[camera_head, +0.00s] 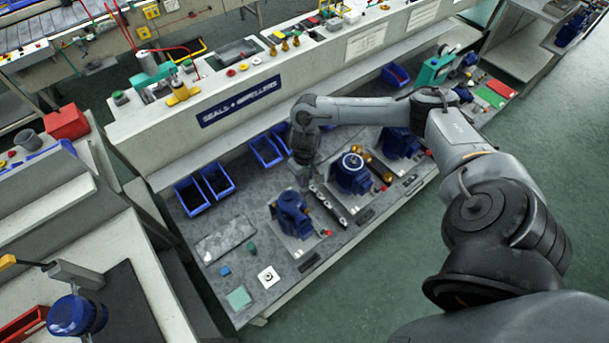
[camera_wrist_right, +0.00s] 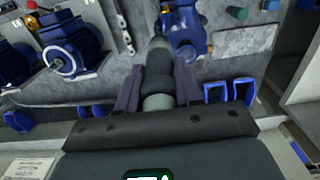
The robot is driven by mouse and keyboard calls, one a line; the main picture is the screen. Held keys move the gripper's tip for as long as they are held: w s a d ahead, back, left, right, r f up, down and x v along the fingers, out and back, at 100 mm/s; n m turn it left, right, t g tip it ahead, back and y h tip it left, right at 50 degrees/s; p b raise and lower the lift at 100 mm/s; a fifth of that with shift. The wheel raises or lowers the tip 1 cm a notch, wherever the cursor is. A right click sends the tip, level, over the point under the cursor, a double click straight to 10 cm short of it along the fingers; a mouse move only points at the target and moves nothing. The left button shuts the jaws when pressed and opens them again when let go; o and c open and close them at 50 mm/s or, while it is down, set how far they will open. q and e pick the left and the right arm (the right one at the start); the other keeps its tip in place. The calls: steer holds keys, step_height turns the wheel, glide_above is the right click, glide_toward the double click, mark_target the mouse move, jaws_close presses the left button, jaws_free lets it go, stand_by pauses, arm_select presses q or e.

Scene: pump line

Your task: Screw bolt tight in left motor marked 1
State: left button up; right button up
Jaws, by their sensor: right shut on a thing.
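The left motor (camera_head: 292,213) is a dark blue unit on a pale plate, leftmost of the blue motors on the bench. It also shows in the right wrist view (camera_wrist_right: 186,38), partly behind the tool. My right gripper (camera_head: 304,160) is above and just behind this motor. In the right wrist view, its fingers (camera_wrist_right: 158,88) are shut on a grey-and-black cylindrical tool (camera_wrist_right: 158,68), whose far end points to the motor's side. I cannot tell whether the tool touches it. The bolt and the number 1 cannot be made out. My left gripper is not in view.
The middle motor (camera_head: 352,175) and right motor (camera_head: 400,143) stand further right, with a narrow dark rail (camera_head: 330,205) beside the left one. Blue bins (camera_head: 190,196) line the back. A grey plate (camera_head: 225,238) lies left. The bench's front left holds small parts.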

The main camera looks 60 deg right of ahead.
steer(key=shift+p, duration=0.3)
stand_by(0.9)
steer(key=shift+p, duration=0.35)
steer(key=shift+r+p, duration=0.4)
steer(key=shift+r, duration=2.5)
